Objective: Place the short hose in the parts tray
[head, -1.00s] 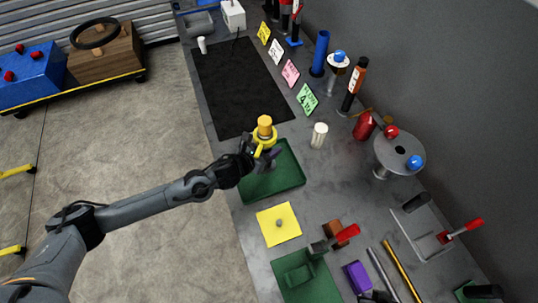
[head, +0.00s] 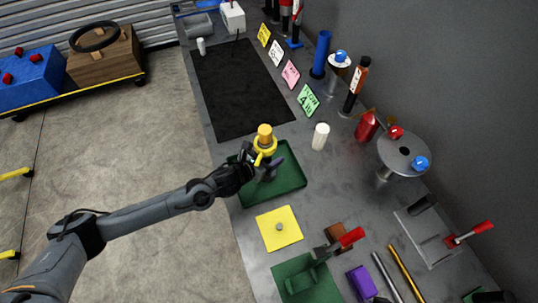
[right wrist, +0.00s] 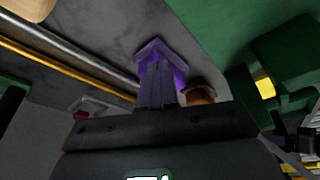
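My left gripper (head: 255,157) is over the left part of the green tray (head: 290,187), at a yellow ring-shaped part with an orange cylinder (head: 265,137) on top. This part appears held above the tray; its fingertips are partly hidden. I cannot tell whether it is the short hose, and no other hose is clearly identifiable. A dark shape (head: 271,168) shows over the tray floor, perhaps fingers or shadow. In the right wrist view my right gripper (right wrist: 157,92) has its grey fingers close together in front of a purple block (right wrist: 163,50). Whether they grip it is unclear.
A yellow pad (head: 291,238) lies in front of the tray, and a white cylinder (head: 320,137) stands to its right. A black mat (head: 240,85) lies behind. A round metal stand (head: 398,163) is at right. The purple block (head: 362,281) and rods (head: 404,270) are near the front.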

